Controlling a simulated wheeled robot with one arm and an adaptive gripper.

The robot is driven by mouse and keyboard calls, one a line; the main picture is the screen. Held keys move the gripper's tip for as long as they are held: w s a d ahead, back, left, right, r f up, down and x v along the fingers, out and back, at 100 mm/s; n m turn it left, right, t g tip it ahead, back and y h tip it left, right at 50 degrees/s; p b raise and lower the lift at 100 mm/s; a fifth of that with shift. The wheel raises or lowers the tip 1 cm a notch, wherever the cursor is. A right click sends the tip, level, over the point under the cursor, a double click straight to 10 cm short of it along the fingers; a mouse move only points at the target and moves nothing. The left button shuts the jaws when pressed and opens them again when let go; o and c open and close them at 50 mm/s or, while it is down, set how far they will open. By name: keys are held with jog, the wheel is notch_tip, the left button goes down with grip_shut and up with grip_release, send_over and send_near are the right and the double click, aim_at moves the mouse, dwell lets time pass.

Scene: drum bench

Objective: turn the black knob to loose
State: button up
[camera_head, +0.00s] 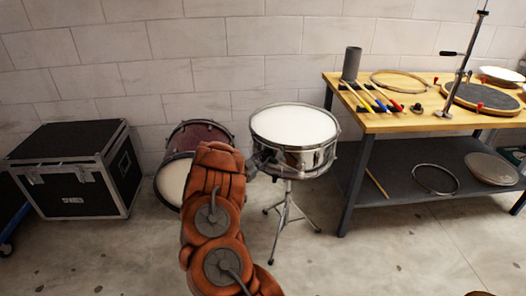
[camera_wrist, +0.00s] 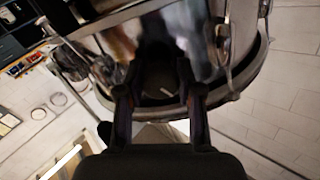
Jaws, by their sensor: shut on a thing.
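A chrome snare drum (camera_head: 294,127) with a white head sits on a tripod stand (camera_head: 287,210) in the middle of the head view. Its shiny shell (camera_wrist: 112,40) fills the top of the wrist view. My gripper (camera_wrist: 160,92) is at the drum's side, its two dark fingers apart with a dark shape between them. That shape appears to be the black knob (camera_wrist: 158,76), and the gripper is shut on it. The knob's outline and angle are hard to tell against the dark reflections. In the head view my gripper (camera_head: 262,164) is small and partly hidden by my orange arm.
A wooden workbench (camera_head: 420,122) with screwdrivers, hoops and a grey cylinder (camera_head: 351,64) stands at the right, with a lower shelf (camera_head: 400,185). A dark red drum (camera_head: 190,138) and a black case (camera_head: 75,165) stand left.

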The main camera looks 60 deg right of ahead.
jog(key=n+p, duration=0.3)
jog(key=shift+s+r, duration=0.1)
jog(key=shift+r, duration=0.15)
jog(key=n+p, duration=0.3)
jog(key=n, duration=0.1)
jog(key=shift+f, duration=0.15)
jog(key=n+p, duration=0.2)
jog(key=n, duration=0.2)
jog(key=shift+f+n+p, duration=0.1)
jog(key=shift+n+p, duration=0.85)
jog(key=shift+n, duration=1.35)
jog(key=o, duration=1.2)
jog(key=shift+c, duration=0.2)
jog(key=shift+a, duration=0.15)
